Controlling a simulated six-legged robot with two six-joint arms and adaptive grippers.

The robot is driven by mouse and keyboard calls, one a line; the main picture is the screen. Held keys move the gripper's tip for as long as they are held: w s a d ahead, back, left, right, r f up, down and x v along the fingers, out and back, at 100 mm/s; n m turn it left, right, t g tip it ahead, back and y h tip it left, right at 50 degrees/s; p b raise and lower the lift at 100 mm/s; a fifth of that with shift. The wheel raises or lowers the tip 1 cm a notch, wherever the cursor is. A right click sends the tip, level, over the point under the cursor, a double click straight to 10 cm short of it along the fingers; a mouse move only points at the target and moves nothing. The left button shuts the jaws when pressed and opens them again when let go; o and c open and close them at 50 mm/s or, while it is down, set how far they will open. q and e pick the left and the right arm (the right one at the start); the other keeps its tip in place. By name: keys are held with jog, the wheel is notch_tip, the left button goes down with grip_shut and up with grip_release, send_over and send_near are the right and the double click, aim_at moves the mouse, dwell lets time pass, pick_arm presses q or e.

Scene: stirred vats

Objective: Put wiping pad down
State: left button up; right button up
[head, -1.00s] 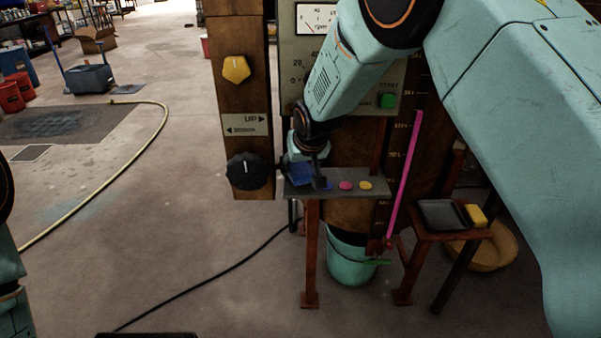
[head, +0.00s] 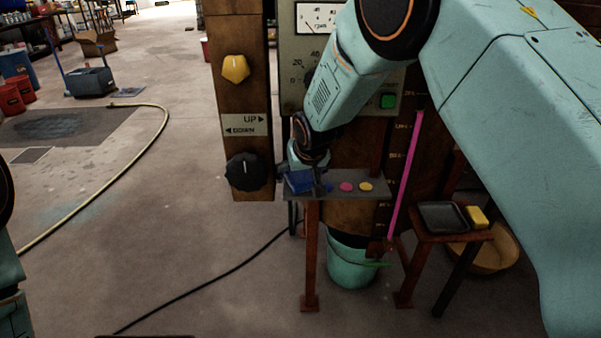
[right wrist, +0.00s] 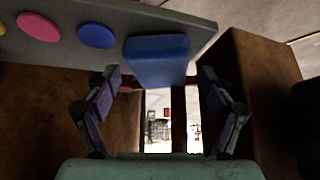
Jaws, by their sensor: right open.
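The wiping pad, a blue block, lies at the left end of a narrow grey shelf (head: 335,190). It shows in the head view (head: 299,182) and large in the right wrist view (right wrist: 158,60). My right gripper (right wrist: 164,95) is open, with one finger on each side of the pad and a visible gap to both. In the head view the right gripper (head: 304,179) is at the shelf's left end and partly covers the pad. My left gripper is not in view; only part of my left arm shows at the left edge.
Pink (head: 346,187) and yellow (head: 366,187) discs lie on the shelf, and a blue disc (right wrist: 96,36) is closer to the pad. A black knob (head: 245,172) is just left. A dark tray (head: 443,216) and yellow block (head: 477,216) sit right. A teal bucket (head: 350,265) stands below.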

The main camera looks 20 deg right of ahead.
aim_at(309, 180)
jog(key=shift+r, duration=0.2)
jog(key=p+v, duration=0.1)
jog(key=v, duration=0.1)
jog(key=shift+r, duration=0.3)
jog(key=s+p, duration=0.2)
jog(key=s, duration=0.1)
jog(key=s+p, duration=0.1)
jog(key=shift+s+a+r, duration=0.1)
jog(key=shift+s+r, duration=0.2)
jog(key=shift+s, duration=0.05)
jog(key=s+p, duration=0.3)
jog(key=s, duration=0.4)
jog(key=shift+s+f, duration=0.25)
jog(key=shift+s, duration=0.15)
jog(key=shift+a, duration=0.15)
